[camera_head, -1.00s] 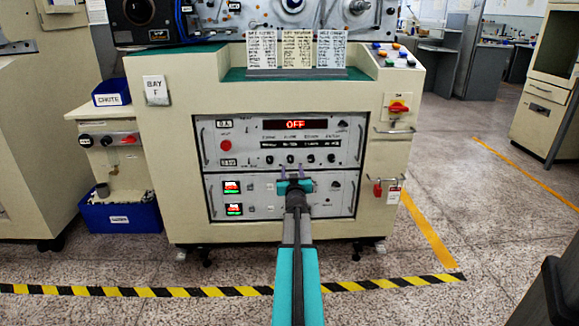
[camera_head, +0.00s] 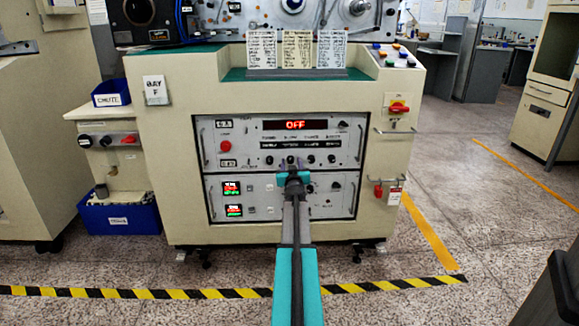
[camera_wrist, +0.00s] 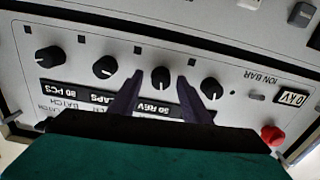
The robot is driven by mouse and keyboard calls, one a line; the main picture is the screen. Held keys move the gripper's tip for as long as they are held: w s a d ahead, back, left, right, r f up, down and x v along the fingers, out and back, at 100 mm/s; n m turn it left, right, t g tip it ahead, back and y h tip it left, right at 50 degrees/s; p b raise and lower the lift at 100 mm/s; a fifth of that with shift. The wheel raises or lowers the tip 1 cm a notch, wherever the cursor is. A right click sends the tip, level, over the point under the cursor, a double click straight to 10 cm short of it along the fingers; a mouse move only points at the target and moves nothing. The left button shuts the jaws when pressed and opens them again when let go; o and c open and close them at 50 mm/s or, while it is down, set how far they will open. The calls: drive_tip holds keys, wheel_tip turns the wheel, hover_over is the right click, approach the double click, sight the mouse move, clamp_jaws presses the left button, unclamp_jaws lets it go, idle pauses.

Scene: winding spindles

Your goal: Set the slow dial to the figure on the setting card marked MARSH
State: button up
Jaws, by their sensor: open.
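The control panel (camera_head: 285,147) has a row of black dials below a strip of labels. In the wrist view, which is upside down, the dials run from the far-left dial (camera_wrist: 49,58) and second dial (camera_wrist: 105,67) to the third dial (camera_wrist: 161,78) and right dial (camera_wrist: 212,88). My gripper (camera_wrist: 164,72) is open, its dark fingers on either side of the third dial; contact cannot be told. The label near it seems to read 50 REV; the word SLOW is not legible. Three setting cards (camera_head: 262,49) (camera_head: 297,49) (camera_head: 331,49) stand on top, text too small to read.
A red display (camera_head: 295,125) reads OFF above the dials. A red button (camera_head: 225,146) is left of them. A lower panel (camera_head: 262,204) has two small lit displays.

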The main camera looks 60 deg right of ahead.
drive_tip(key=c, duration=1)
drive_tip(key=shift+a, duration=0.5)
drive_tip(key=shift+c, duration=0.2)
drive_tip(key=shift+d+r, duration=0.2)
drive_tip(key=shift+d, duration=0.3)
drive_tip(key=shift+p, duration=0.4)
